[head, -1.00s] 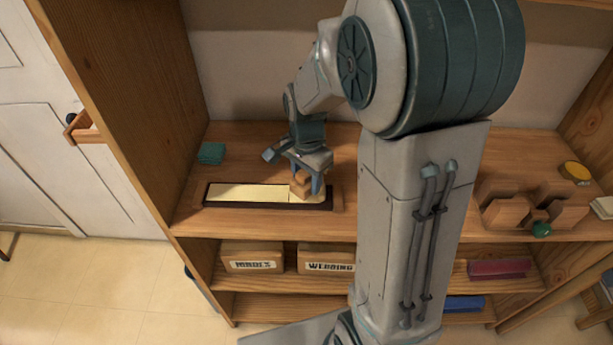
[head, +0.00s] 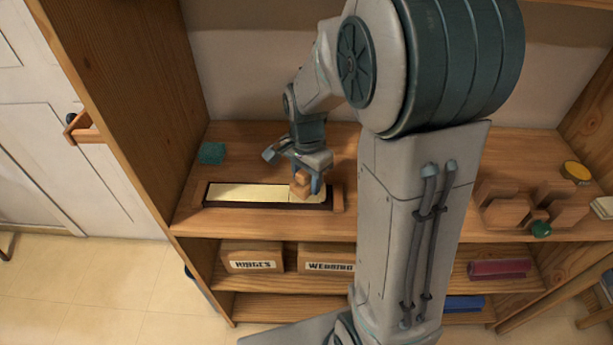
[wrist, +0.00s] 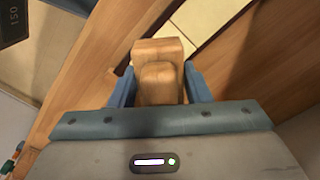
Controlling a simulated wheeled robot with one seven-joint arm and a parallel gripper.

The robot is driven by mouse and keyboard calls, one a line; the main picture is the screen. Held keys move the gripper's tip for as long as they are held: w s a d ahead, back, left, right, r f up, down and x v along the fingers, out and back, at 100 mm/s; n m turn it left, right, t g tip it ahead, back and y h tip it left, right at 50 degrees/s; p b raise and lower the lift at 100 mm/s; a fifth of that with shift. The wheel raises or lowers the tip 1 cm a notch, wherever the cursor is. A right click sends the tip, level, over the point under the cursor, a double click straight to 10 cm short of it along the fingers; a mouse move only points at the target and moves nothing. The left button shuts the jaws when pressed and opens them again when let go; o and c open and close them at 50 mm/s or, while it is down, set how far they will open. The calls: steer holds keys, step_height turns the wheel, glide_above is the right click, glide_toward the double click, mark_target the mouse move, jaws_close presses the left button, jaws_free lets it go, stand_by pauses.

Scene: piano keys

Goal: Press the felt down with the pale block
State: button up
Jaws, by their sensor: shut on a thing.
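A pale wooden block (head: 299,184) is held between the blue fingers of my gripper (head: 308,186), which is shut on it. In the wrist view the block (wrist: 158,65) sits between the two fingers of my gripper (wrist: 158,88). The cream felt strip (head: 247,192) lies in a dark-edged frame on the wooden shelf. The block is over the right part of the strip, near its right end; I cannot tell whether its underside touches the felt. The strip also shows beyond the block in the wrist view (wrist: 203,20).
A teal block (head: 212,153) lies on the shelf at the back left. Wooden hexagonal pieces (head: 507,211), a green knob (head: 541,229) and a yellow-topped tin (head: 575,172) are at the right. Labelled boxes (head: 251,258) stand on the shelf below. The shelf's left side panel (head: 120,110) is upright.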

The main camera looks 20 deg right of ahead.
stand_by(0.3)
steer(key=shift+r+p, duration=3.2)
steer(key=shift+r, duration=0.85)
steer(key=shift+f, duration=0.1)
